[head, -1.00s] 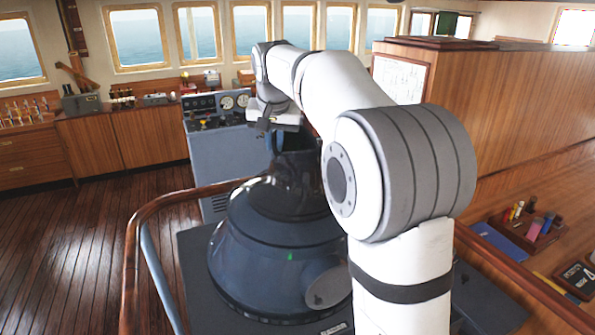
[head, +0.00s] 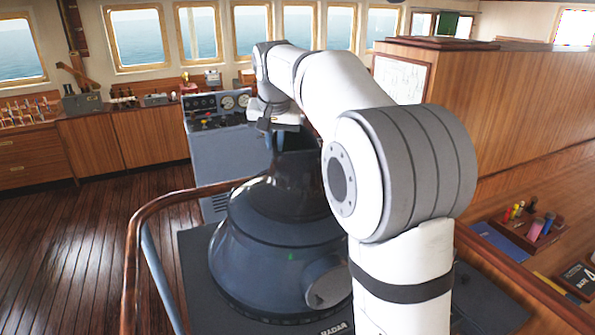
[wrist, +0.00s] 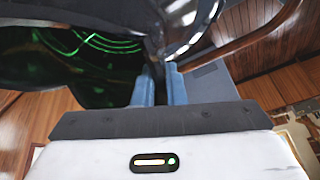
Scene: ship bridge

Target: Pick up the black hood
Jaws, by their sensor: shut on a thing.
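The black hood (head: 298,190) is a glossy dark cone on top of the round blue radar console (head: 250,240). In the head view my gripper (head: 275,142) is at the hood's upper edge, on the left, partly hidden by the wrist. In the wrist view the two blue fingers (wrist: 160,88) are closed on the hood's thin dark wall (wrist: 157,55). The hood's shiny rim (wrist: 195,25) curves across the top of that view. Green rings (wrist: 85,42) glow on a dark surface at left. I cannot tell whether the hood is clear of the console.
A wooden handrail (head: 133,240) curves around the left of the console. A grey instrument console (head: 222,150) stands behind it. At right, a desk holds a pen tray (head: 530,230) beside a wooden partition (head: 495,110). The plank floor (head: 75,250) at left is clear.

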